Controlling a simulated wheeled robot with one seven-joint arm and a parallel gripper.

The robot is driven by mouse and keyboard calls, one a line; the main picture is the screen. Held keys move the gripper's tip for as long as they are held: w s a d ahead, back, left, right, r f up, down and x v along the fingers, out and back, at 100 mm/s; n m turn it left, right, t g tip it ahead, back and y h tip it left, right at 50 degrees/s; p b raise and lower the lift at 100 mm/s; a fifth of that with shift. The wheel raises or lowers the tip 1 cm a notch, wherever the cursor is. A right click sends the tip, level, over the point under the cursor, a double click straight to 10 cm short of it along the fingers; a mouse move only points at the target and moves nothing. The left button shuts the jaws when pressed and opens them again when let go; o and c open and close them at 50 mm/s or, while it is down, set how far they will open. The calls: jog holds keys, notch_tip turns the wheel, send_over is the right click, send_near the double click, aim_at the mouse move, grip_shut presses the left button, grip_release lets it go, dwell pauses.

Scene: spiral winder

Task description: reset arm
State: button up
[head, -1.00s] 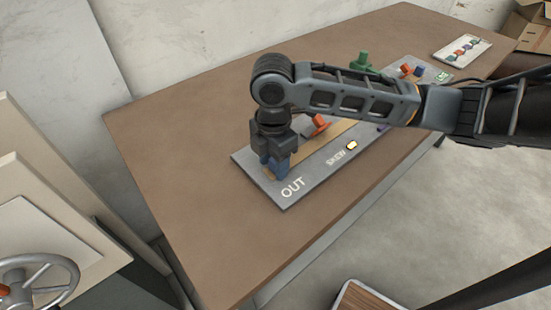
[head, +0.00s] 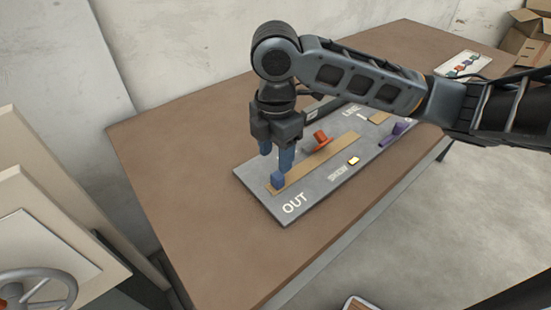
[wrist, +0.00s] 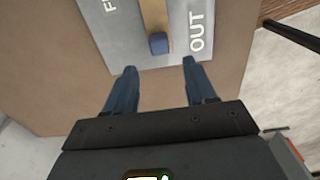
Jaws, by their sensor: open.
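My gripper (head: 275,157) hangs over the OUT end of a grey board (head: 262,193) on the brown table. Its two blue fingers are apart with nothing between them. A small blue block (head: 277,180) stands on the tan strip of the board near the OUT label, just below the fingers. In the wrist view my open fingers (wrist: 160,80) point toward the board, and the blue block (wrist: 159,43) lies ahead of them, clear of both. My arm reaches in from the right and hides part of the board's far end.
An orange piece (head: 320,139) and a purple piece (head: 393,132) are on the board. A card with coloured shapes (head: 463,64) lies at the table's far right. A cardboard box (head: 527,38) is beyond it. The table's left side (head: 180,140) is bare.

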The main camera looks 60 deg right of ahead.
dwell(0.5)
jog(key=w+a+r+m+t+y, duration=0.3)
jog(key=w+a+r+t, duration=0.1)
jog(key=a, duration=0.6)
jog(key=w+a+r+m+t+y, duration=0.3)
jog(key=w+a+r+t, duration=0.15)
jog(key=a, duration=0.45)
jog(key=w+a+r+m+t+y, duration=0.3)
jog(key=a+r+t, duration=0.2)
jog(key=a, duration=0.5)
jog(key=s+d+f+m+t+h, duration=0.1)
jog(key=s+d+f+m+h, duration=0.3)
jog(key=s+f, duration=0.4)
jog(key=s+d+f+m+t+h, duration=0.15)
jog(key=s+f+m+h, duration=0.35)
jog(key=s, duration=0.6)
jog(key=s+d+n, duration=0.1)
jog(key=s+d, duration=0.3)
jog(key=s, duration=0.4)
jog(key=s+d+n+g, duration=0.1)
jog(key=s+d+n, duration=0.1)
jog(key=s+d, duration=0.3)
jog(key=v, duration=0.4)
jog(key=shift+s+f, duration=0.2)
jog(key=shift+f, duration=0.05)
